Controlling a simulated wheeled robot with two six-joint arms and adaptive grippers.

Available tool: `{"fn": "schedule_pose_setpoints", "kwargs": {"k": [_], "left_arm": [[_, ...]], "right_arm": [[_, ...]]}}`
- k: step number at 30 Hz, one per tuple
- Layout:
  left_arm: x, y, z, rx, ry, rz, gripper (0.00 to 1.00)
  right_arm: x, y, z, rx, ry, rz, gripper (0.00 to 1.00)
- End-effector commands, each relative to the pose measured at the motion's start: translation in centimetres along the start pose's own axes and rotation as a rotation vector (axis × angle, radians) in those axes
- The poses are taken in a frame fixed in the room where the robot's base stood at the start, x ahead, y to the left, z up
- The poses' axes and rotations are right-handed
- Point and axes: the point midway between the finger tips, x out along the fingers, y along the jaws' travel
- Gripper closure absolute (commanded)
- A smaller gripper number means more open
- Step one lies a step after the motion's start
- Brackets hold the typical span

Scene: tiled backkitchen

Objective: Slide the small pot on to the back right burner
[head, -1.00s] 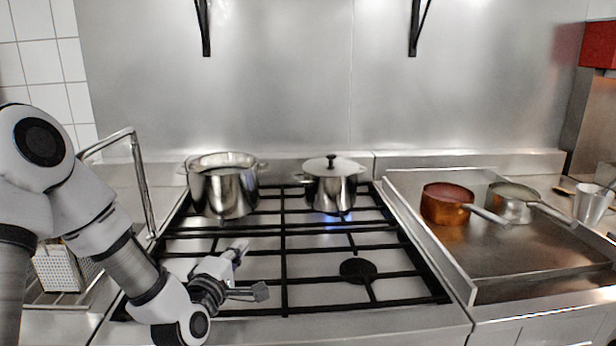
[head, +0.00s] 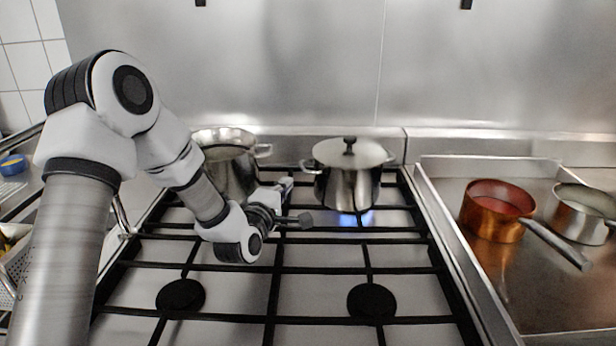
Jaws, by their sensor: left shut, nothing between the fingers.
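The small pot (head: 345,190) is steel, with a lid and a dark knob, and stands upright at the back right of the hob. A blue flame (head: 357,218) shows at its base, a little right of the pot's middle; the back right burner itself is hidden. My left gripper (head: 297,203) is shut and empty, just in front and left of the pot, low over the grate. Whether it touches the pot I cannot tell. My right gripper is out of view.
A larger open steel pot (head: 228,155) stands at the back left, partly behind my left arm. The front burners (head: 181,297) are bare. A copper pan (head: 490,222) and a steel pan (head: 580,222) sit on the right counter, handles pointing forward right.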

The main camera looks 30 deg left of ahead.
Motion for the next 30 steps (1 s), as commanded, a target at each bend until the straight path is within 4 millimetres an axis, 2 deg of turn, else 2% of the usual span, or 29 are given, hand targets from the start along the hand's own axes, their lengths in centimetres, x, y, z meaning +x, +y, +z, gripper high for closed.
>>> {"fn": "schedule_pose_setpoints", "kwargs": {"k": [5, 6, 11, 24, 30], "left_arm": [[3.9, 0.2, 0.1, 0.002, -0.001, 0.002, 1.00], [3.9, 0.2, 1.3, 0.006, -0.006, 0.000, 1.00], [4.3, 0.1, 3.4, 0.002, -0.004, 0.000, 1.00], [4.5, -0.1, 4.1, 0.000, -0.002, 0.001, 1.00], [5.1, -0.1, 6.4, 0.003, -0.004, 0.003, 1.00]], "right_arm": [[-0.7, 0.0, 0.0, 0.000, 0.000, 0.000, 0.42], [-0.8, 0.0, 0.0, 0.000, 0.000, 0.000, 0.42], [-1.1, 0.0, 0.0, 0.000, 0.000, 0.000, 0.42], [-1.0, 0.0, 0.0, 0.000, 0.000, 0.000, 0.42], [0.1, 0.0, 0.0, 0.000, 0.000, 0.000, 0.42]]}}
